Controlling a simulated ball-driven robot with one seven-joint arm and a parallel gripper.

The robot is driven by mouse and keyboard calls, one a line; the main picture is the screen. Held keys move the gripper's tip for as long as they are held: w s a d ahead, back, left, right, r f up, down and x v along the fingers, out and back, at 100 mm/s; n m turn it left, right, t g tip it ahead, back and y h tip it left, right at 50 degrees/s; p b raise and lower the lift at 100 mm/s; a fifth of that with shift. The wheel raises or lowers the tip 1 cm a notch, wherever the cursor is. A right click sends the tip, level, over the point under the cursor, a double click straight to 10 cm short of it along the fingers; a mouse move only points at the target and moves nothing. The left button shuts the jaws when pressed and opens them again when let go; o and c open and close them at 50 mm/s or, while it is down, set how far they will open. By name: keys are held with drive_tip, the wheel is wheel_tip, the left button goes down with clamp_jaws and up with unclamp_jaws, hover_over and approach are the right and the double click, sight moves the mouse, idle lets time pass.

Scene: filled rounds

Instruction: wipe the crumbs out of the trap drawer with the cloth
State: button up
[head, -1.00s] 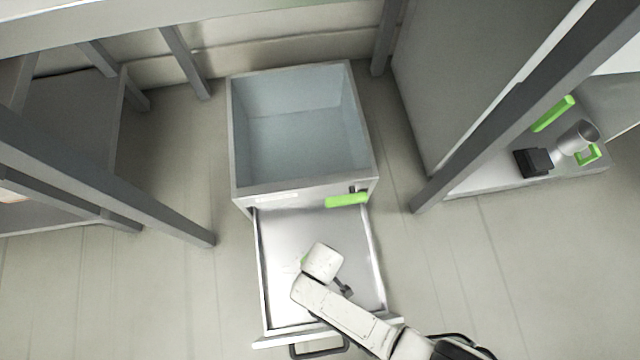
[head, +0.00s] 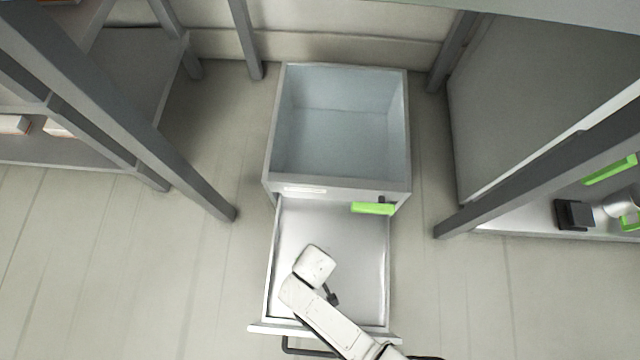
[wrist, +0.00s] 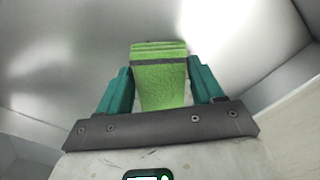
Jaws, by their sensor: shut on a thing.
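The trap drawer (head: 350,290) is a shallow metal tray pulled out toward me from below a grey bin, with a dark handle (head: 305,349) on its front. My gripper (wrist: 160,90) is inside the drawer's outline in the head view, where my arm hides its fingers. The drawer's bare metal floor shows beyond the cloth. I cannot make out any crumbs in either view.
Grey posts and a shelf stand at left. A grinder-like item (head: 575,215) sits at right. Floor on both sides of the drawer is clear.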

drive_tip(key=shift+w+a+f+b, duration=0.1)
drive_tip(key=shift+a+b, duration=0.45)
drive_tip(key=shift+a, duration=1)
drive_tip(key=shift+a+f+b, duration=0.1)
drive_tip(key=shift+a+b, duration=0.45)
drive_tip(key=shift+a, duration=0.95)
drive_tip(key=shift+w+a+r, duration=0.1)
drive_tip(key=shift+a+r, duration=0.15)
drive_tip(key=shift+a, duration=0.45)
drive_tip(key=shift+c, duration=0.2)
drive_tip(key=shift+a+r, duration=0.1)
drive_tip(key=shift+a, duration=0.05)
drive_tip(key=r+p, duration=0.3)
drive_tip(key=r, duration=0.1)
drive_tip(key=r+p, duration=0.2)
drive_tip(key=shift+a+p, duration=0.25)
drive_tip(key=shift+p, duration=0.05)
drive_tip(key=shift+d, duration=0.15)
drive_tip(key=shift+r, duration=0.1)
drive_tip(key=shift+d+r+p, duration=0.15)
drive_tip(key=shift+r+p, duration=0.5)
drive_tip(key=shift+p, duration=0.1)
drive_tip(key=shift+d+r+p, duration=0.15)
drive_tip(key=shift+r+p, duration=0.45)
drive_tip(key=shift+p, duration=0.1)
